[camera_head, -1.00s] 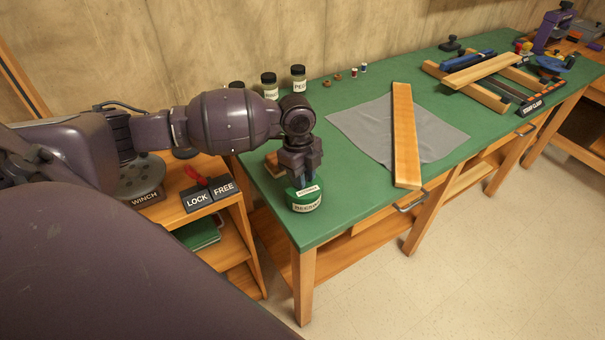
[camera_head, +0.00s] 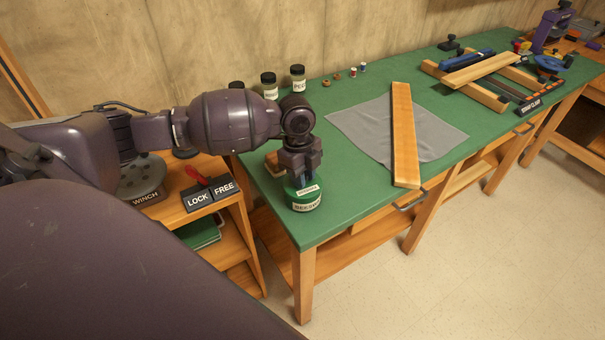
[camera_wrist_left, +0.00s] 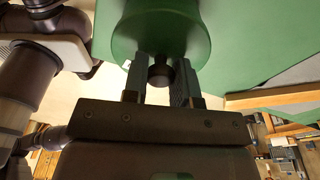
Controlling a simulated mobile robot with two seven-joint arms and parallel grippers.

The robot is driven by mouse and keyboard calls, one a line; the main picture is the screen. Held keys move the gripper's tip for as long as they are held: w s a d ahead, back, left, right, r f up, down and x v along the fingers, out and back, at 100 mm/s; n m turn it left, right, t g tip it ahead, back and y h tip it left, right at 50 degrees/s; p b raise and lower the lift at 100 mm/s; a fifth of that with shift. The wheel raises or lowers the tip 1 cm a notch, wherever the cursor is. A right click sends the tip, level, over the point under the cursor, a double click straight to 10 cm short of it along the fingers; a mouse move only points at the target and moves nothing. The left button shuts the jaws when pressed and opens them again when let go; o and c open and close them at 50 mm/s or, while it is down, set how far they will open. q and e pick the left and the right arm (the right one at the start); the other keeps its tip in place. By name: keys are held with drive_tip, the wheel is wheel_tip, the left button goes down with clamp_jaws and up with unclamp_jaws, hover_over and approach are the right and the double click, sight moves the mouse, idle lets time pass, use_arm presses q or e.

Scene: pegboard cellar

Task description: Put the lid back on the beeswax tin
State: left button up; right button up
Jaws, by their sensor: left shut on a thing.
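The green beeswax tin (camera_head: 305,206), with a white label, stands upright near the front left corner of the green bench top. Its green lid (camera_head: 308,190), which has its own small label, is level at the tin's mouth; I cannot tell whether it is fully seated. My left gripper (camera_head: 304,180) points down from above and is shut on the lid's dark knob. The left wrist view shows the knob (camera_wrist_left: 160,73) between both fingers, with the round green lid (camera_wrist_left: 180,40) beyond. The lid hides the tin's opening. My right gripper is not in view.
A wooden board (camera_head: 404,135) lies on a grey cloth (camera_head: 360,124) to the right. Dark-capped jars (camera_head: 298,77) stand at the back by the wall. A small wooden piece (camera_head: 272,163) lies just behind the tin. Bench top between tin and cloth is clear.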

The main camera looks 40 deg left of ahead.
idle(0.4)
use_arm(q)
drive_tip(key=o, duration=1.5)
drive_tip(key=shift+c, duration=0.2)
